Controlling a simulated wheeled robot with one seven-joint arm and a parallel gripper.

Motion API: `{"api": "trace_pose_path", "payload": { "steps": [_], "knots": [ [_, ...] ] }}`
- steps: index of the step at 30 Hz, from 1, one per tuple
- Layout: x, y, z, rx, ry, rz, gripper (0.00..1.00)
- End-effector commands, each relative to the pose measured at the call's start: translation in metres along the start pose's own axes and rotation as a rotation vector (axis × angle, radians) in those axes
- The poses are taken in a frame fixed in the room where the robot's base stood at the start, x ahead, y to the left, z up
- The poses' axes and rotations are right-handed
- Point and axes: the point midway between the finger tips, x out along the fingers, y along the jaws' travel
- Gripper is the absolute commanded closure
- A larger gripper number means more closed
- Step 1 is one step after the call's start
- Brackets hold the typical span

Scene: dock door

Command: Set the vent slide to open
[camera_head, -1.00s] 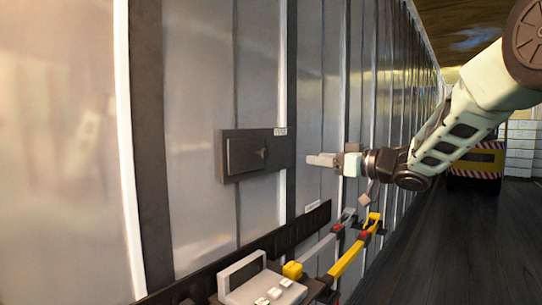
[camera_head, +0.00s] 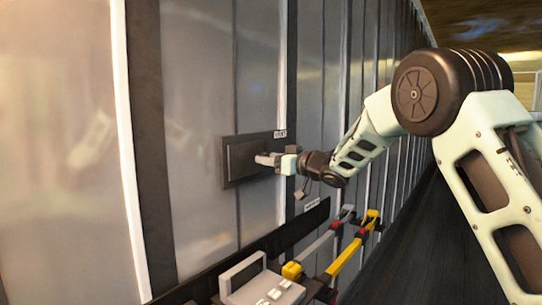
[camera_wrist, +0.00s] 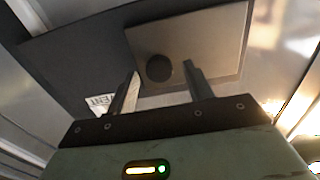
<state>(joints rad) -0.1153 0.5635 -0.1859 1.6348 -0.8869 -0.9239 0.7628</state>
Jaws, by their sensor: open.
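The vent slide is a flat grey plate (camera_head: 243,158) on a dark backing panel (camera_head: 228,182) fixed to the wall. In the wrist view the slide plate (camera_wrist: 215,35) carries a round dark knob (camera_wrist: 159,68). My gripper (camera_head: 262,159) is at the right part of the plate and hides the knob in the head view. In the wrist view my gripper (camera_wrist: 162,76) is open, with one finger on each side of the knob. I cannot tell whether the fingers touch it.
Below the vent, a dark rail (camera_head: 290,232) runs along the wall. Near it are a red-and-grey lever (camera_head: 333,232), a yellow bar (camera_head: 350,250) and a grey control box (camera_head: 262,290). Dark floor lies open at the right.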

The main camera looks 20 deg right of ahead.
Motion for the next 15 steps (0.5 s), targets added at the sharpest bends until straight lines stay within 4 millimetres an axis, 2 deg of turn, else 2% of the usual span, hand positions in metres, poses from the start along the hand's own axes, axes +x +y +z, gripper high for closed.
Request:
{"api": "trace_pose_path", "payload": {
  "steps": [8, 9, 14, 15],
  "knots": [
    [0.0022, 0.0001, 0.0005, 0.0, 0.0, 0.0, 0.48],
    [0.0022, 0.0, 0.0005, 0.0, 0.0, 0.0, 0.51],
    [0.002, 0.0, 0.0004, 0.0, 0.0, 0.0, 0.96],
    [0.002, 0.0, 0.0004, 0.0, 0.0, 0.0, 1.0]
  ]
}}
